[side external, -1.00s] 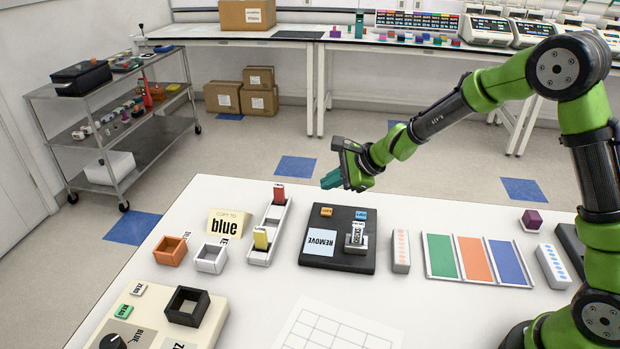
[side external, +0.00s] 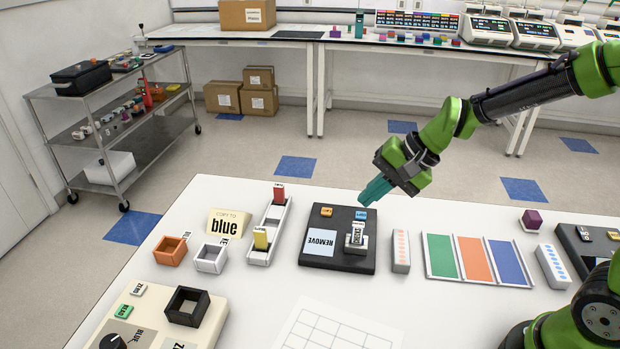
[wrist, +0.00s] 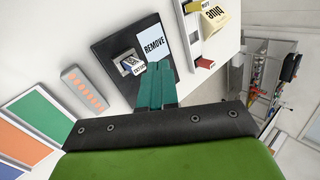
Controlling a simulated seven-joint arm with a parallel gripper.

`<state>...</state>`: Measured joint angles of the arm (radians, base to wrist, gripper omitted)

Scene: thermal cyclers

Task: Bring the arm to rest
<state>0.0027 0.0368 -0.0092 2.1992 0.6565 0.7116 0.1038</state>
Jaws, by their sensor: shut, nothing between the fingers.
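My gripper (side external: 376,189) is in the air above the far right part of the black device (side external: 346,264). Its teal fingers are shut together with nothing between them. The fingers also show in the wrist view (wrist: 155,89), pointing toward the black device (wrist: 103,48). On the device sit a "REMOVE" card (side external: 319,242) and a silver holder (side external: 357,243) with a white labelled piece upright in it. The gripper touches nothing that I can see.
A white rack (side external: 262,252) with red and yellow pieces stands left of the device. A white strip block (side external: 401,251) and green, orange and blue panels (side external: 477,258) lie to its right. A purple cube (side external: 532,219) stands farther right. Air above the table is free.

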